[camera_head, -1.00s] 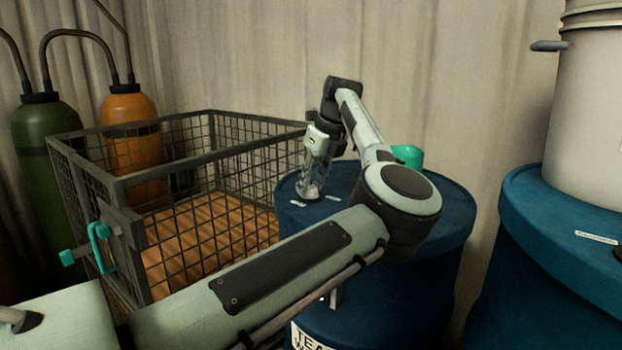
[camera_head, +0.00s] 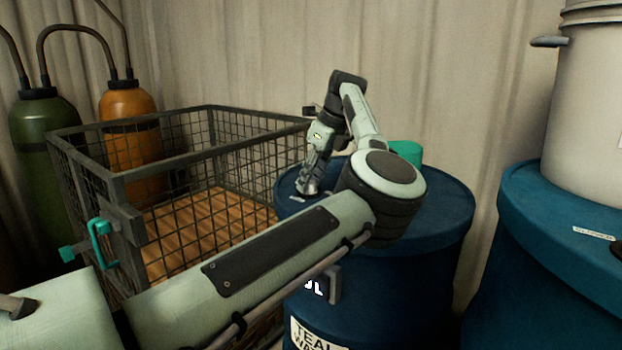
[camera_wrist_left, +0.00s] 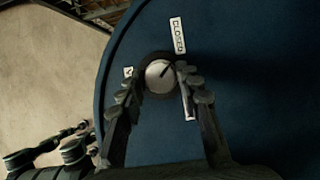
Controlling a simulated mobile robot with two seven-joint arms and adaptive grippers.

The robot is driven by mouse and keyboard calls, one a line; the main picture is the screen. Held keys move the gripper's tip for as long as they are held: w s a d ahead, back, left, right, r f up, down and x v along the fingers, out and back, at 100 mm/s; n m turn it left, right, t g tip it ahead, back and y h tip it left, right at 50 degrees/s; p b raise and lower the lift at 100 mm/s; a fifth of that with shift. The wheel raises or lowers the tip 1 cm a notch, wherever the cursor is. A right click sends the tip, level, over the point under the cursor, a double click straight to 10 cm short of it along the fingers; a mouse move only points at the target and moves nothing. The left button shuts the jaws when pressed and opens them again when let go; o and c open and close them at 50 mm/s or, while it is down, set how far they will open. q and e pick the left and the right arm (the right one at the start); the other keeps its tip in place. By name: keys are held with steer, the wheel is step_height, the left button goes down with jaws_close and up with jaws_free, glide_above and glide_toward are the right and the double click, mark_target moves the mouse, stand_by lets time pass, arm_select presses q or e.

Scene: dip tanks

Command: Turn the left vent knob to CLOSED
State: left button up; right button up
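The left vent knob (camera_wrist_left: 160,75) is a small round grey knob with a dark pointer line aimed to the upper right. It sits on the blue lid (camera_wrist_left: 135,40) of the left drum (camera_head: 440,215). A white CLOSED label (camera_wrist_left: 177,35) lies just above and right of it. Two other labels are partly covered by the fingers. My left gripper (camera_wrist_left: 160,78) points down at the lid, its fingers apart on either side of the knob; contact is unclear. In the head view my left gripper (camera_head: 307,187) hides the knob. My right gripper is not in view.
A wire mesh crate (camera_head: 120,180) with a teal handle (camera_head: 100,243) stands left of the drum. A teal cap (camera_head: 406,152) sits on the lid behind my arm. A second blue drum (camera_head: 530,260) with a white bucket (camera_head: 590,120) stands at the right.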

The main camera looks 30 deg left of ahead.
arm_select(q)
steer(key=o, duration=0.3)
steer(key=v, duration=1.2)
stand_by(0.3)
